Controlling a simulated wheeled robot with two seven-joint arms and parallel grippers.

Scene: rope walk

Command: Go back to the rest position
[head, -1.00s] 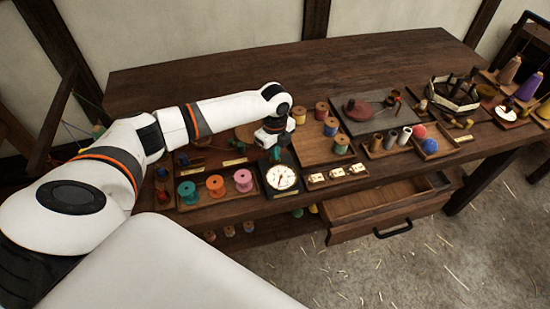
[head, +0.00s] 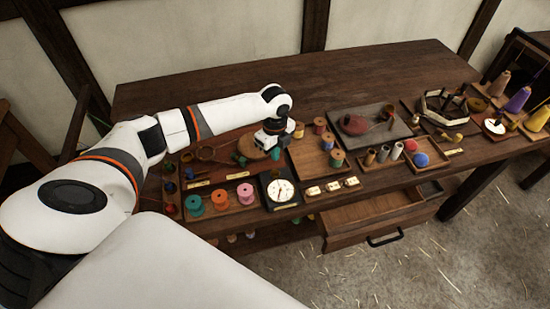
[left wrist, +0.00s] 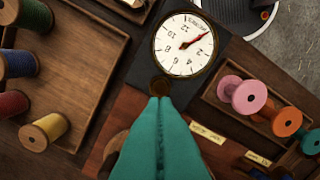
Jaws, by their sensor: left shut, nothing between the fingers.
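My left arm reaches in from the left in the head view. Its gripper (head: 275,153) hangs over the table (head: 250,90), just behind the dial (head: 281,190). In the left wrist view its teal fingers (left wrist: 160,105) lie together with nothing between them. The fingertips show just below the white dial (left wrist: 184,44) with a red pointer; whether they touch anything I cannot tell. My right gripper is out of view.
A tray (head: 220,212) holds teal, orange and pink spools. Another tray (head: 312,163) holds more spools. An open drawer (head: 370,222) juts from the table's front. Several cones of thread stand at the far right. The table's back strip is clear.

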